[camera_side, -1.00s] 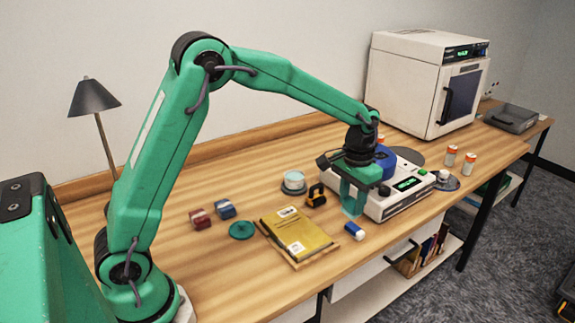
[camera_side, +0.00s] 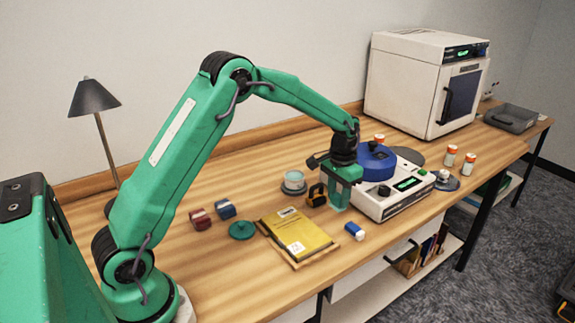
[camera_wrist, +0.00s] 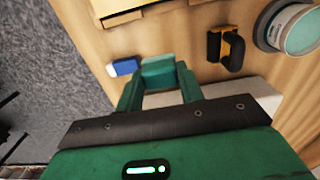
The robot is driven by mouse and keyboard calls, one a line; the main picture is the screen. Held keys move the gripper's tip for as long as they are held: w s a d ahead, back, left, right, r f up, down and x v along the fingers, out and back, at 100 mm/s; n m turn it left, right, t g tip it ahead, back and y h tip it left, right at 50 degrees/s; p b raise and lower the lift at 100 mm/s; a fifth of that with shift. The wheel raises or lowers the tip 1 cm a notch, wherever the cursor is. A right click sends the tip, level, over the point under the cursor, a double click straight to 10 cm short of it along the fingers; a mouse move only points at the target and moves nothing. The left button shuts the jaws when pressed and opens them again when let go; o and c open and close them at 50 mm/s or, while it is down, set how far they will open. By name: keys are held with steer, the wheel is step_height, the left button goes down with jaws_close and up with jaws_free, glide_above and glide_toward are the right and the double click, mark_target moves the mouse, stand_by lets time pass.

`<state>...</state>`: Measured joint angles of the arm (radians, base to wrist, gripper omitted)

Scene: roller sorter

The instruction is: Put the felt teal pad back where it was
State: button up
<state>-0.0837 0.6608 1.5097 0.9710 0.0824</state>
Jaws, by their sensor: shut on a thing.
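My gripper (camera_side: 340,200) is low over the bench, just left of the white roller machine. In the wrist view my gripper (camera_wrist: 158,82) is shut on a teal block-like piece, which looks like the felt teal pad (camera_wrist: 158,70). In the side view the pad is mostly merged with the fingers, so whether it touches the bench is unclear. A separate flat teal disc (camera_side: 242,230) lies on the bench left of the yellow packet.
The white machine (camera_side: 395,200) with a blue drum (camera_side: 375,158) stands right of my gripper. A yellow packet (camera_side: 297,235), a black-and-yellow item (camera_side: 316,196), a lidded jar (camera_side: 294,182) and a blue-and-white eraser (camera_side: 354,231) lie nearby.

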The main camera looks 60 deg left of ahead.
mark_target(335, 205)
steer(key=shift+w+a+f, duration=0.2)
steer(key=shift+a+f, duration=0.1)
steer(key=shift+a, duration=0.15)
steer(key=shift+w+a+f, duration=0.2)
steer(key=shift+a+f, duration=0.05)
steer(key=shift+a, duration=0.15)
steer(key=shift+f, duration=2)
steer(key=shift+f, duration=0.1)
steer(key=o, duration=1.3)
steer(key=shift+c, duration=0.2)
step_height(335, 205, up, 12)
steer(key=shift+f, duration=0.25)
steer(key=shift+r, duration=0.35)
